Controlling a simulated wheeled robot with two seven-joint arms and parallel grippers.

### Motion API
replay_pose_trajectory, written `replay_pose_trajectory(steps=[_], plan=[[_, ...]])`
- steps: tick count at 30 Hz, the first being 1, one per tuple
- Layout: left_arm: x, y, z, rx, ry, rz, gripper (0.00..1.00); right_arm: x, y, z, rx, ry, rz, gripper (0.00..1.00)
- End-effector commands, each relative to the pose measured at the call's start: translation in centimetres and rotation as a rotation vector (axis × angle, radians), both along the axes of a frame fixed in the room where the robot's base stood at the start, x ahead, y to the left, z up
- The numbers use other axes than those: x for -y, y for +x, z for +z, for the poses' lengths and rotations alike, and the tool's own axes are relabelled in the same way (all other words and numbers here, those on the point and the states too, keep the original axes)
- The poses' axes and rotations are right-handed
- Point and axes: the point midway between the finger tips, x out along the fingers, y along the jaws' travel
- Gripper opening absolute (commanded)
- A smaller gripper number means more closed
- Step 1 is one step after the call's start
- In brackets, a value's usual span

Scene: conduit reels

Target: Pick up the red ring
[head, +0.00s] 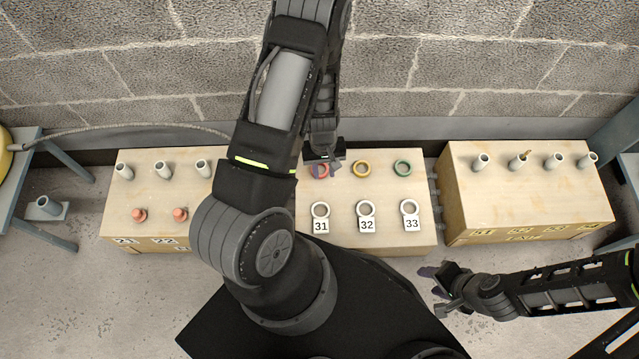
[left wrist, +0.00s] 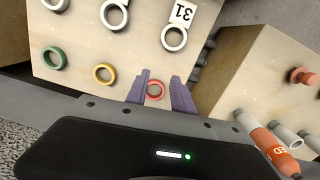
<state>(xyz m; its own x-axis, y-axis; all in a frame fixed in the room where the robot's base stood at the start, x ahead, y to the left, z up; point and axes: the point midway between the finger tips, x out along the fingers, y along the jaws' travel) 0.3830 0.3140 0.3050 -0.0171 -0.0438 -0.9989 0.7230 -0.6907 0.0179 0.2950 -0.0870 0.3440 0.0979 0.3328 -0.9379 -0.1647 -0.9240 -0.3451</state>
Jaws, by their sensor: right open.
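The red ring (head: 319,172) lies on the top of the middle wooden box (head: 385,236), at the back left, partly covered by my left gripper in the head view. My left gripper (head: 325,166) is over it. In the left wrist view the red ring (left wrist: 155,90) shows between the two purple fingers of my left gripper (left wrist: 160,76). The fingers are apart, with a gap on each side of the ring. I cannot tell how far the fingertips are above the box top. My right gripper (head: 438,281) is open and empty, in front of the boxes at the right.
A yellow ring (head: 361,169) and a green ring (head: 403,168) lie right of the red one. White-grey rings with labels 31 (head: 320,210), 32 (head: 366,209) and 33 (head: 410,207) stand in front. Boxes with upright tubes (head: 163,170) (head: 481,161) flank this box. A block wall is behind.

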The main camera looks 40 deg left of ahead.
Motion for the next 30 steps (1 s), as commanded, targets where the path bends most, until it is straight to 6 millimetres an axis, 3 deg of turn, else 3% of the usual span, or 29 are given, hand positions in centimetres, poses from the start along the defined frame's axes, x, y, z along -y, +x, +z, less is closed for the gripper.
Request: replay_pose_trajectory(steps=[1,6,11,20,30], plan=[[-1.9,1.0,-3.3,0.003,0.016,0.047,0.29,0.1,0.2,-3.7,0.003,-0.001,-0.003,0.45],[-6.2,2.8,-5.5,0.008,0.039,0.163,0.29,0.4,0.4,-7.1,0.008,-0.005,-0.01,0.45],[-7.7,3.5,-5.6,0.013,0.045,0.205,0.29,0.4,0.5,-7.8,0.01,-0.008,-0.012,0.45],[-7.8,3.5,-5.4,0.013,0.045,0.208,0.29,0.4,0.5,-7.6,0.011,-0.007,-0.012,0.45],[-7.7,3.5,-8.2,0.012,0.044,0.207,0.29,0.4,0.7,-8.9,0.016,-0.009,-0.014,0.45]])
